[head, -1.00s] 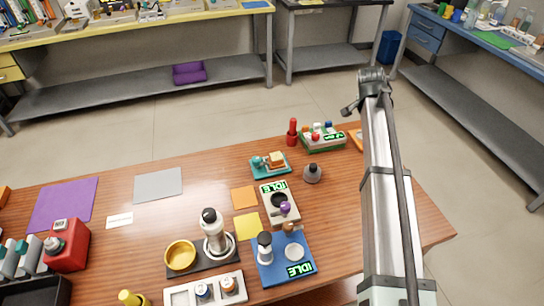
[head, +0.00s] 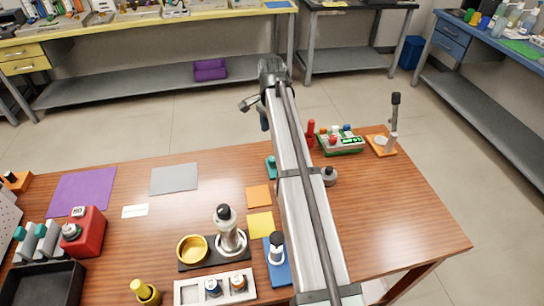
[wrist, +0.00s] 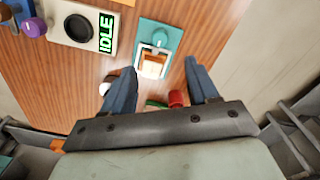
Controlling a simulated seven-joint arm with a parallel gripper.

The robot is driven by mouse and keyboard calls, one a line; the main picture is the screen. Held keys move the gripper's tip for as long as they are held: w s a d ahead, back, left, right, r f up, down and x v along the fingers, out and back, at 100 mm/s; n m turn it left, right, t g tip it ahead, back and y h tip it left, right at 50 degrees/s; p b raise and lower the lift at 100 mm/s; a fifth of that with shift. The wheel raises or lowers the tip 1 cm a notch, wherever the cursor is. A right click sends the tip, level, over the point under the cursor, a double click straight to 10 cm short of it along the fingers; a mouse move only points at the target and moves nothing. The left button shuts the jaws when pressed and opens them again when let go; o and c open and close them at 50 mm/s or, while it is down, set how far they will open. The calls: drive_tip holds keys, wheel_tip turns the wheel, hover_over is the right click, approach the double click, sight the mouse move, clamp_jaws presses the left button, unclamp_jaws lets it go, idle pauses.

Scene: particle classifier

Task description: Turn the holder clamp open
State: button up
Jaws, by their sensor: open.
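A teal-based holder with a pale frame around an orange and cream block (wrist: 153,66) shows in the wrist view, just beyond my fingertips. I take it for the holder with the clamp, but cannot make out which part turns. In the head view my arm covers most of it, and only a teal piece (head: 271,167) shows at the arm's left edge. My gripper (wrist: 159,65) is open and empty, its dark blue fingers apart and pointing toward the holder. In the head view the gripper (head: 264,120) is partly hidden behind my wrist.
A red bottle (head: 311,133) and a green-based rack (head: 341,142) stand close by. An orange-based stand (head: 382,145) with a tall black-topped post is at the right. A grey knobbed item (head: 329,176) sits beside my arm. An IDLE device (wrist: 80,28) is left of the holder in the wrist view.

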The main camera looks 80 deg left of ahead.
sight(272, 158)
wheel_tip(272, 158, down, 12)
drive_tip(key=shift+w+f, duration=0.1)
drive_tip(key=shift+f, duration=0.15)
idle(0.3)
drive_tip(key=shift+c, duration=0.3)
drive_tip(key=c, duration=1)
